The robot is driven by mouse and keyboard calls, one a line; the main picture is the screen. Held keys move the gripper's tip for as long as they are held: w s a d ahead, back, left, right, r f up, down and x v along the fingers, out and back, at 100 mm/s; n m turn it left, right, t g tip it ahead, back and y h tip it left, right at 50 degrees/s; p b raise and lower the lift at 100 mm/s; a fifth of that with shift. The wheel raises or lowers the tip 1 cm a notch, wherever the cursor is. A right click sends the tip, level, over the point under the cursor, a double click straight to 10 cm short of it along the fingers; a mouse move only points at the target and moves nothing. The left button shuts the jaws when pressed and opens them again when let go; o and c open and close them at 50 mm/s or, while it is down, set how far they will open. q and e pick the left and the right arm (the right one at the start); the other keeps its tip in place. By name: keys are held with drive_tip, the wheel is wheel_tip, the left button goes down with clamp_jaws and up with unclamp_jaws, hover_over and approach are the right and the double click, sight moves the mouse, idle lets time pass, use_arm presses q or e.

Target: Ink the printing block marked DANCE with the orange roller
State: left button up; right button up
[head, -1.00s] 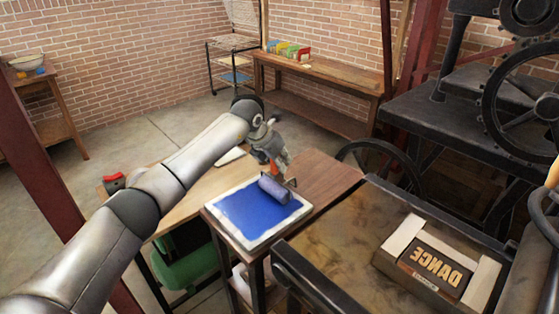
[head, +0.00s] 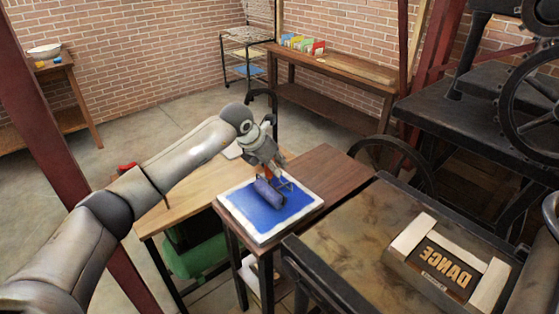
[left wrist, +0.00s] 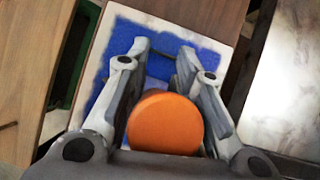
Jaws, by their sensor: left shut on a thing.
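The orange roller has an orange handle (left wrist: 166,123) and a blue-coated cylinder (head: 268,192). My left gripper (head: 267,170) is shut on the handle from above. In the left wrist view the handle's round end shows between the fingers (left wrist: 162,58), hiding most of the cylinder. The cylinder is over the blue ink on the white-edged slab (head: 238,207) and appears to touch it. The printing block marked DANCE (head: 447,271), with mirrored gold letters, lies on the press bed at the right, between pale blocks. My right gripper is not in view.
The slab sits on a small brown table (head: 318,172), with a lighter wooden table (head: 188,207) to its left. The bare press bed (head: 360,225) lies between slab and block. A dark press with wheels (head: 530,110) stands at the back right.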

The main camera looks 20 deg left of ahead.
use_arm(q)
drive_tip(key=shift+s+a+r, duration=0.1)
drive_tip(key=shift+s+a, duration=0.4)
drive_tip(key=shift+s, duration=0.4)
drive_tip(key=shift+s+a, duration=0.5)
drive_tip(key=shift+s, duration=0.35)
drive_tip(key=shift+w+d+b, duration=1.8)
drive_tip(key=shift+w+d, duration=1.1)
drive_tip(key=shift+w, duration=1.9)
drive_tip(key=shift+s+a, duration=0.65)
drive_tip(key=shift+s, duration=0.45)
drive_tip(key=shift+s+a, duration=0.65)
drive_tip(key=shift+s, duration=0.4)
drive_tip(key=shift+s+a, duration=0.65)
drive_tip(key=shift+s, duration=0.45)
drive_tip(key=shift+s+a+b, duration=0.25)
drive_tip(key=shift+s+a, duration=0.25)
drive_tip(key=shift+s, duration=0.3)
drive_tip(key=shift+s+a+b, duration=0.2)
drive_tip(key=shift+s+a, duration=0.25)
drive_tip(key=shift+s, duration=0.35)
drive_tip(key=s+a, duration=0.1)
drive_tip(key=s+a+b, duration=0.1)
drive_tip(key=s, duration=0.1)
drive_tip(key=shift+s, duration=0.1)
